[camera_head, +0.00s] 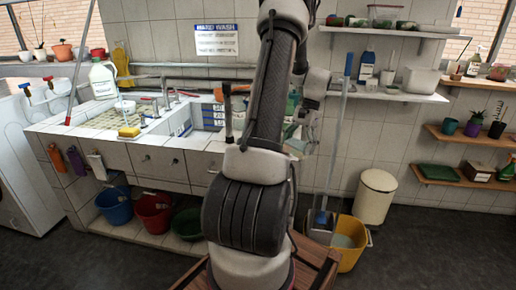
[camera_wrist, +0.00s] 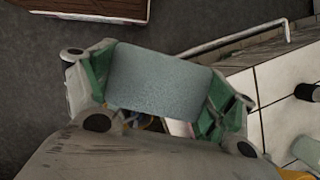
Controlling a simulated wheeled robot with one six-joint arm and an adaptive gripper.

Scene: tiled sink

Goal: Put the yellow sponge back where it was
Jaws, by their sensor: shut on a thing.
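A yellow sponge (camera_head: 128,131) lies on the tiled counter left of the sink, in the head view. My gripper (camera_wrist: 158,88) is shut on a grey-blue rectangular block (camera_wrist: 158,75), held between its two green-padded fingers in the wrist view. The block's visible face is flat and plain; its other sides are hidden and I cannot tell what it is. In the head view my gripper (camera_head: 298,140) is right of the sink, well apart from the yellow sponge, and partly hidden by my arm.
The tiled counter (camera_head: 75,130) carries a white jug (camera_head: 103,80) and other items at the left. Several buckets, one blue (camera_head: 114,206), stand below. A yellow bucket (camera_head: 350,243) and a cream bin (camera_head: 375,197) stand at the right. Dark floor is clear at far right.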

